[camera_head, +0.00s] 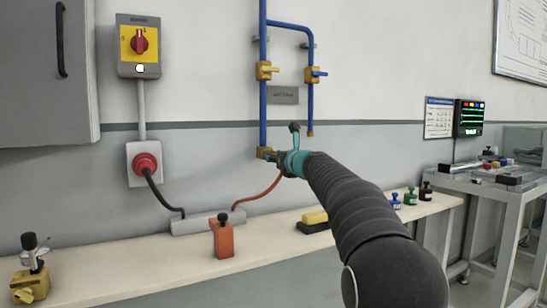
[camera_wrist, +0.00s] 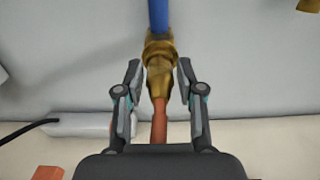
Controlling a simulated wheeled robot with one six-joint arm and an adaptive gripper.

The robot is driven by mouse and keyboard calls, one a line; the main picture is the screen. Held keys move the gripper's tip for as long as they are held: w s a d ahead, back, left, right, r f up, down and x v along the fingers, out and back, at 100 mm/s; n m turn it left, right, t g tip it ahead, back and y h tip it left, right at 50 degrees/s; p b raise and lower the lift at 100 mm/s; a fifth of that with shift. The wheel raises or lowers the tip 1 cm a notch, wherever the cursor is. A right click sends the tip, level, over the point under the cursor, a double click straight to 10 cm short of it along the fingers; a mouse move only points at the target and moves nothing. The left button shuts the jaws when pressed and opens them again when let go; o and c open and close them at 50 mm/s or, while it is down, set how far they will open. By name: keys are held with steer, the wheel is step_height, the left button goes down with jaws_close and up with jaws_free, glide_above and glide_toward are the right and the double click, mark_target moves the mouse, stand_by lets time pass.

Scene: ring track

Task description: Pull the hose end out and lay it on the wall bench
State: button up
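The orange-red hose (camera_head: 258,199) runs from a grey bar on the wall bench (camera_head: 130,274) up toward the foot of the blue pipe (camera_head: 263,110). In the wrist view, the hose (camera_wrist: 159,122) enters a tapered brass end (camera_wrist: 160,85), which meets a brass coupling (camera_wrist: 160,48) under the pipe. My gripper (camera_head: 277,157) is at the coupling in the head view and partly hides the joint. In the wrist view my gripper (camera_wrist: 159,72) is open, one finger on each side of the brass end, with a gap visible on both sides.
On the bench are an orange block (camera_head: 222,240) with a dark knob, a yellow-and-black block (camera_head: 314,222) and a yellow-based device (camera_head: 31,281). A red plug (camera_head: 146,164) with a black cable is on the wall. Bare bench lies left of the orange block.

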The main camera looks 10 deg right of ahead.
jaws_close()
steer(key=shift+s, duration=0.1)
steer(key=shift+b+v, duration=1.3)
steer(key=shift+v, duration=1.6)
